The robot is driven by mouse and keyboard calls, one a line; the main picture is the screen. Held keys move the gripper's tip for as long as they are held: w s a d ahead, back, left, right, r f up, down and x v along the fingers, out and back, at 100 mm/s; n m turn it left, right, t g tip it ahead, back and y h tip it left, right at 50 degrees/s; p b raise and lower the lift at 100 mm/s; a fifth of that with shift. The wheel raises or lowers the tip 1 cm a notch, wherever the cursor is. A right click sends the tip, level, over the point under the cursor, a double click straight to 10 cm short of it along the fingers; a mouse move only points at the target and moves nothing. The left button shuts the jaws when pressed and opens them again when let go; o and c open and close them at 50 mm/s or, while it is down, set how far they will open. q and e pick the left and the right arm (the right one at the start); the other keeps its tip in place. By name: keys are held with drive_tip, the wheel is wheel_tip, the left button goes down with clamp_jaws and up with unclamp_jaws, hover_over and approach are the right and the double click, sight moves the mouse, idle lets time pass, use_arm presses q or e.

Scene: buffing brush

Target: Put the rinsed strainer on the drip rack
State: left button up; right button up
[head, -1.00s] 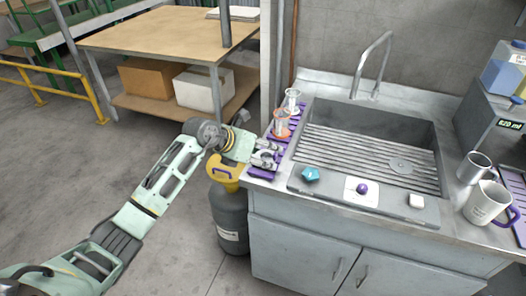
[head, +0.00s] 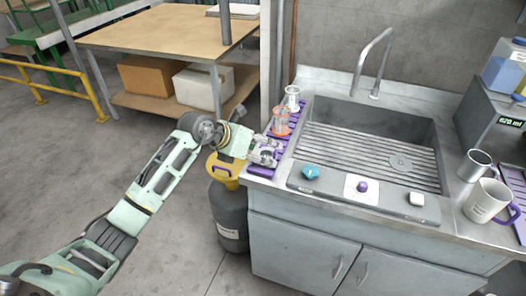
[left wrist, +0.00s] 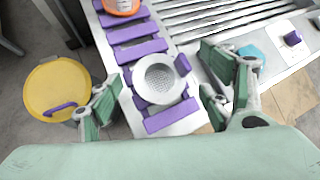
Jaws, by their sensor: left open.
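The strainer (left wrist: 160,80) is a round, pale grey bowl with a perforated bottom, and a short purple tab shows at its rim. In the left wrist view it sits on the purple slats of the drip rack (left wrist: 139,50), near the rack's front end. My left gripper (left wrist: 158,88) is open, its green fingers spread to either side of the strainer with visible gaps. In the head view my left gripper (head: 268,151) is over the front end of the drip rack (head: 284,145) and mostly hides the strainer there. My right gripper is out of view.
An orange-ringed clear vessel (head: 281,122) and a white-rimmed one (head: 291,98) stand farther back on the rack. The sink (head: 365,145) is right of it. A teal knob (head: 310,172) is on the sink's front ledge. A yellow-topped canister (head: 226,185) stands below the counter's left edge.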

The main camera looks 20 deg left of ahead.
use_arm(q)
drive_tip(key=b+v, duration=0.2)
drive_tip(key=v, duration=0.8)
drive_tip(key=shift+s+a+r, duration=0.15)
drive_tip(key=shift+s+r, duration=0.05)
drive_tip(key=shift+s, duration=0.1)
idle(1.2)
idle(0.7)
